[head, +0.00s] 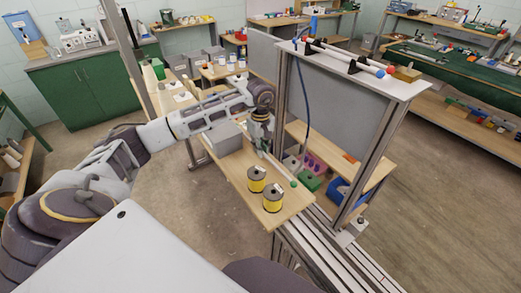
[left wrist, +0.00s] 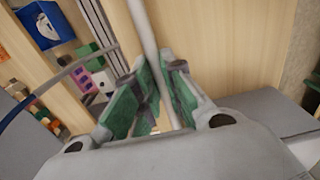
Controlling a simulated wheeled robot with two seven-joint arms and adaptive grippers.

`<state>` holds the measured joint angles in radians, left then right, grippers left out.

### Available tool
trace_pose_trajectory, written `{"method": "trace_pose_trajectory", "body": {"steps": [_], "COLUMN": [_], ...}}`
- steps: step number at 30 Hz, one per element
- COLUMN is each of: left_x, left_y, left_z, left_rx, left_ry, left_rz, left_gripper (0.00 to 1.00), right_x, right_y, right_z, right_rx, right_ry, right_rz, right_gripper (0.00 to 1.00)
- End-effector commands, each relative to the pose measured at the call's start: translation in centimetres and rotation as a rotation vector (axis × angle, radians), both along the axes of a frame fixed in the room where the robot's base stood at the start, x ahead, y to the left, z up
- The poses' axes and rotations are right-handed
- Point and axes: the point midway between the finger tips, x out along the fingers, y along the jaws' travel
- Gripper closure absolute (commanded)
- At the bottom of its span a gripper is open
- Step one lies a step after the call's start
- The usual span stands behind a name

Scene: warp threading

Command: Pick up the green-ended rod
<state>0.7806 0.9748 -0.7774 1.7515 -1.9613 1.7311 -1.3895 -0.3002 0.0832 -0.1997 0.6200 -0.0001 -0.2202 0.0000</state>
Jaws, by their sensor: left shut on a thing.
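The green-ended rod (head: 280,170) is thin and pale. In the head view its green end (head: 293,183) points toward the front right, over the wooden worktop (head: 232,176). My left gripper (head: 262,146) is at the rod's far part and is shut on it. In the left wrist view the white rod (left wrist: 149,42) runs between the green finger pads of my left gripper (left wrist: 155,82). Its green end does not show there. I cannot tell whether the rod touches the worktop. My right gripper is not in view.
Two yellow spools (head: 257,178) stand near the worktop's front edge. A grey box (head: 224,138) is left of the gripper. A metal-framed stand (head: 370,165) with a grey panel rises close on the right, with white rods (head: 345,57) on top. A blue cable (head: 304,90) hangs at its left.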

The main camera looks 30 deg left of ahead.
Motion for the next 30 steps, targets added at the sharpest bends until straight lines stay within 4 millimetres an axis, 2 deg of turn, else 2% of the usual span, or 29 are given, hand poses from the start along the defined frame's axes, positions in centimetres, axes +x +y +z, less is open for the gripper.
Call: {"method": "trace_pose_trajectory", "body": {"steps": [5,19,24,30], "left_x": [0.1,0.1,0.1,0.0], "left_y": [0.0,0.0,0.0,0.0], "left_z": [1.5,7.6,8.9,9.5], "left_rx": [0.000,-0.001,0.001,0.000], "left_ry": [-0.004,-0.004,-0.004,-0.001], "left_rz": [0.001,0.000,0.000,0.000], "left_gripper": [1.00,1.00,1.00,1.00], "right_x": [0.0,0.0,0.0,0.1], "right_y": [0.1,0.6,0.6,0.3], "right_z": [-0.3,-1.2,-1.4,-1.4], "right_rx": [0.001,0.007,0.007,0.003], "right_ry": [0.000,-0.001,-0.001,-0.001], "right_rz": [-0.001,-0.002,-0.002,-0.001], "right_gripper": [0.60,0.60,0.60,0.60]}}
